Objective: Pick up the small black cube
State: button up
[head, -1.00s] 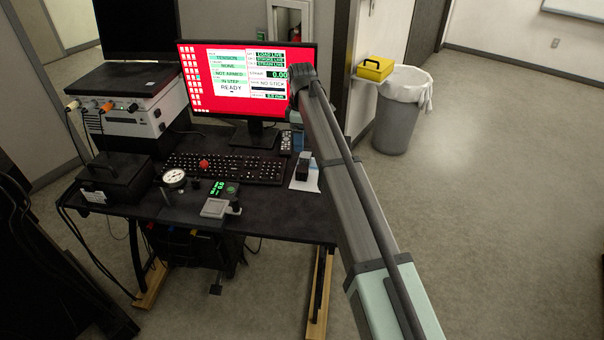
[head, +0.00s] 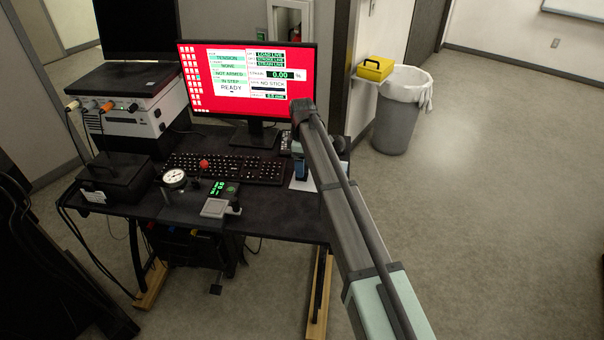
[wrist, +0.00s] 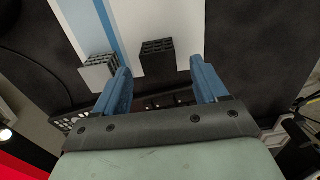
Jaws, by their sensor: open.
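A small black lattice cube (wrist: 157,50) stands on a white sheet with a blue stripe in the wrist view. My gripper (wrist: 161,66) is open, with two blue fingers. The cube shows between the fingertips and a little beyond them, apart from both. In the head view my arm covers the gripper's upper part, and blue of a finger shows above the sheet's left part. The black cube cannot be made out there. A grey lattice block (wrist: 99,70) sits left of the black cube, close to the left finger.
The white sheet (head: 300,186) lies on the dark desk (head: 270,213). A keyboard (head: 225,167), a red-screened monitor (head: 247,80) and a dial gauge (head: 174,178) stand close by. A grey device (head: 215,208) is near the front edge. The desk right of it is clear.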

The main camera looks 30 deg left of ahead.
jog(key=shift+f, duration=1.55)
jog(key=shift+c, duration=0.3)
jog(key=c, duration=1)
jog(key=shift+o, duration=0.2)
jog(key=r, duration=0.9)
jog(key=shift+s+a+r, duration=0.2)
jog(key=shift+r, duration=0.15)
jog(key=s+a, duration=0.4)
jog(key=s, duration=0.5)
jog(key=s+a, duration=0.3)
jog(key=s, duration=0.7)
jog(key=s+a, duration=0.4)
jog(key=s, duration=0.5)
jog(key=shift+s+a+r+n, duration=0.3)
jog(key=shift+a+r, duration=0.05)
